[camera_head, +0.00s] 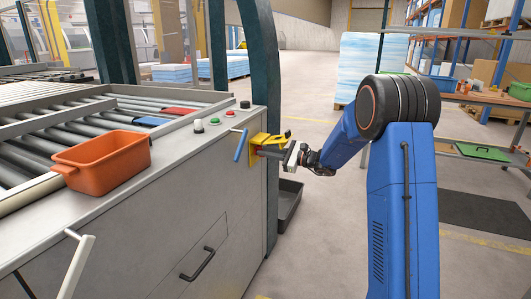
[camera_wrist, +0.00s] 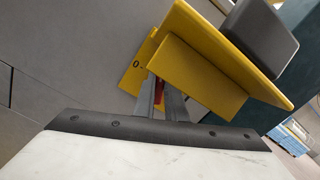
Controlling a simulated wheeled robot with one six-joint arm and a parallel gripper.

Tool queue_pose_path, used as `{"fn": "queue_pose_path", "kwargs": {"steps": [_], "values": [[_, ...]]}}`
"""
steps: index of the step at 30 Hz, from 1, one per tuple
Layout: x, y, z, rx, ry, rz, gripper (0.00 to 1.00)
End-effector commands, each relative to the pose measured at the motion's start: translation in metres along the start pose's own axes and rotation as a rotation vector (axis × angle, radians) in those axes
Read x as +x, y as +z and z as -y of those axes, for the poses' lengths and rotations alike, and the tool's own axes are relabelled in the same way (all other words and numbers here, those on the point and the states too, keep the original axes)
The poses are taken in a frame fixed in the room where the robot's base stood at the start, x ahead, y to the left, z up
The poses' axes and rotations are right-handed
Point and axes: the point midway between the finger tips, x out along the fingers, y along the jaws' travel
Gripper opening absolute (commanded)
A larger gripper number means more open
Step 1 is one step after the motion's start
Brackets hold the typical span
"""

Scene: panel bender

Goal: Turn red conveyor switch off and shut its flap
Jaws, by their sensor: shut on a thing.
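The red switch (camera_wrist: 157,92) shows as a small red piece between the fingers of my gripper (camera_wrist: 162,98) in the wrist view. My gripper is shut on it; the fingers hide most of it. Behind it is a yellow plate (camera_wrist: 135,72) with an "O" mark. The yellow flap (camera_wrist: 200,75) stands out from the plate, open, above the fingers. In the head view the yellow switch housing (camera_head: 256,160) is on the end of the grey machine's side, with my gripper (camera_head: 268,151) reaching it from the right.
A blue handle (camera_head: 240,145) sticks out just left of the housing. An orange bin (camera_head: 103,160) stands further left. A dark tray (camera_head: 288,205) lies on the floor below.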

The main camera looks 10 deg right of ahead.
Motion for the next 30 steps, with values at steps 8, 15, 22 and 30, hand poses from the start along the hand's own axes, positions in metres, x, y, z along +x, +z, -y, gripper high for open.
{"fn": "queue_pose_path", "kwargs": {"steps": [8, 15, 22, 30], "values": [[-0.0004, -0.0008, -0.0023, -0.254, 0.001, -0.001, 0.0], [-0.0005, -0.0015, -0.0038, -0.482, 0.001, -0.001, 0.0], [-0.0005, -0.0024, -0.0051, -0.698, 0.001, -0.001, 0.0], [-0.0006, -0.0036, -0.0061, -0.919, 0.002, -0.001, 0.0]]}}
